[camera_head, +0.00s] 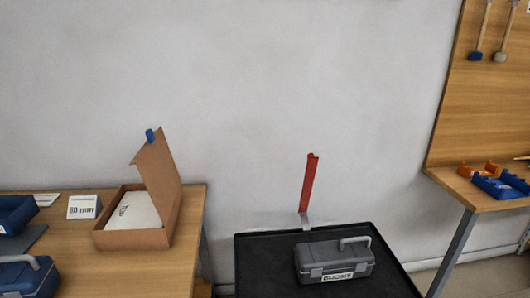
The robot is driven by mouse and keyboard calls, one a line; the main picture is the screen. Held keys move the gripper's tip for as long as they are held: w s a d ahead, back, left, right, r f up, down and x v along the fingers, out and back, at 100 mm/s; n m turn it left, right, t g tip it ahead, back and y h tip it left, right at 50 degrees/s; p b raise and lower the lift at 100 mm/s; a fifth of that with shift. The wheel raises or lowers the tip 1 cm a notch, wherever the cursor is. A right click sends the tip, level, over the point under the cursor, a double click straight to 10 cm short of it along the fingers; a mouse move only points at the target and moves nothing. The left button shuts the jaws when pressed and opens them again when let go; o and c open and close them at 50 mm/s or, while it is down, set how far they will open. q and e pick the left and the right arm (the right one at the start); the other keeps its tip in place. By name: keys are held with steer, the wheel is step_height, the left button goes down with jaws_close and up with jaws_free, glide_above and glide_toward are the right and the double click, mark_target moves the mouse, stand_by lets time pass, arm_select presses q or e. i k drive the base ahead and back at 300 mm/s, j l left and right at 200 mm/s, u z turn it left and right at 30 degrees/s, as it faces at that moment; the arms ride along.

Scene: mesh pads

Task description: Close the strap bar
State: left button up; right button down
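The strap bar seems to be the red bar (309,184), which stands nearly upright and leans slightly right. Its lower end meets a grey metal bracket (305,221) at the back edge of a black cart top (262,272). A dark grey toolbox (334,262) with a light grey handle and a white label sits on the cart top, in front of and to the right of the bracket. The bar is raised, clear of the toolbox. Neither of my grippers shows in the head view.
A wooden table (160,271) at left holds an open cardboard box (133,239) with its lid up, a "60 mm" card (83,207) and blue cases (28,277). A wooden bench (478,192) at right carries blue and orange holders. Bare cart top lies left of the toolbox.

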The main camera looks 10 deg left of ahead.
mark_target(312, 161)
steer(key=i+l+u, duration=0.1)
steer(key=l+u, duration=0.2)
steer(key=u, duration=0.15)
steer(key=l+u, duration=0.3)
steer(key=u, duration=0.2)
steer(key=l+u, duration=0.7)
steer(key=u, duration=0.2)
